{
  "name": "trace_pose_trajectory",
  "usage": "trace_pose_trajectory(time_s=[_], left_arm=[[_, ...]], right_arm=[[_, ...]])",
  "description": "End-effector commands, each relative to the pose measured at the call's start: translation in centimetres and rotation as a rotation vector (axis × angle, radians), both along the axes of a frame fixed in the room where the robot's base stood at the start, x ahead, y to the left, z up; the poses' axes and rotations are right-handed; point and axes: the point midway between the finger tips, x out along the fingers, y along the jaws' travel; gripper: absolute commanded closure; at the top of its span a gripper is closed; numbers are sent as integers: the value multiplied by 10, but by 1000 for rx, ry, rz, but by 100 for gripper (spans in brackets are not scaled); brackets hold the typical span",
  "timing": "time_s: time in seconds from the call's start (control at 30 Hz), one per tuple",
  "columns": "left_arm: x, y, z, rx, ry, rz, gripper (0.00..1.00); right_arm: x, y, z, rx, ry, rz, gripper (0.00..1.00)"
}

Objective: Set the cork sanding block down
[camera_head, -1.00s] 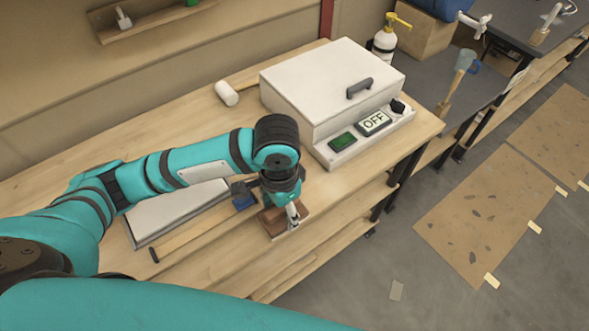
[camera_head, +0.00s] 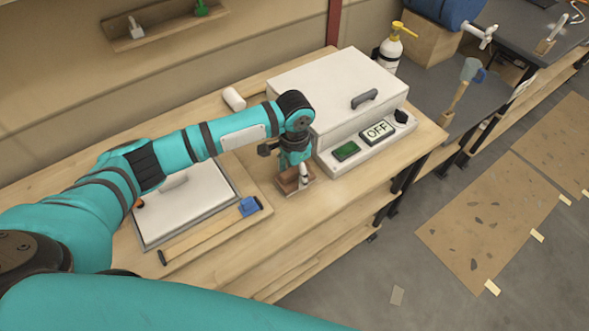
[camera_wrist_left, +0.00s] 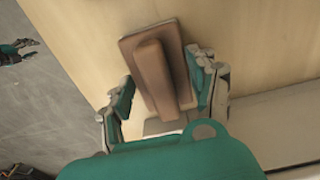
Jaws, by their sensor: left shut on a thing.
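The cork sanding block (camera_head: 288,184) is a brown block with a wider flat base, and it also shows in the left wrist view (camera_wrist_left: 152,75). My left gripper (camera_head: 300,172) points down over it, shut on the block, with one finger on each side in the wrist view. The block is over the bench top, just left of the white box's front. I cannot tell whether its base touches the wood. At the left edge of the wrist view, what looks like my right gripper (camera_wrist_left: 16,50) is small and unclear, over the grey floor.
The wooden bench (camera_head: 330,212) has bare wood in front of the block. A white lidded box (camera_head: 330,95) with an OFF display stands right of it. To the left lie a framed white panel (camera_head: 190,207) and a blue-headed tool (camera_head: 215,228). A white-headed mallet (camera_head: 234,98) lies behind.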

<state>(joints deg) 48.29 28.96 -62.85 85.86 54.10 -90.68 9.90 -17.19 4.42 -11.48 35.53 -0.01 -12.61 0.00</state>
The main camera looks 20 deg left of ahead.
Motion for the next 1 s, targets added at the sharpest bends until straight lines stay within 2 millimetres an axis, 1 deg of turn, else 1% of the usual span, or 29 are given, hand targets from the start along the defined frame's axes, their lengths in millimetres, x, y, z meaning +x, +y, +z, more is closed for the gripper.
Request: trace_pose_trajectory(time_s=[0.4, 0.43, 0.57, 0.6, 0.87, 1.0], left_arm=[[0, -1, -6, -1, 1, 0, 72], [0, 0, -6, -1, 1, 0, 37], [0, 0, -6, -1, 1, 0, 20], [0, 0, -6, -1, 1, 0, 18], [0, 0, -5, 0, 0, 0, 18], [1, -1, 6, -2, -3, -1, 18]], right_arm=[[0, -1, 1, -1, 0, 0, 60], [0, -1, 1, -1, 0, 0, 60], [0, -2, 1, -2, 0, 1, 60], [0, -2, 1, -3, -1, 1, 60], [0, -3, 1, -4, 0, 1, 60], [0, -3, -1, -4, 0, 1, 60]])
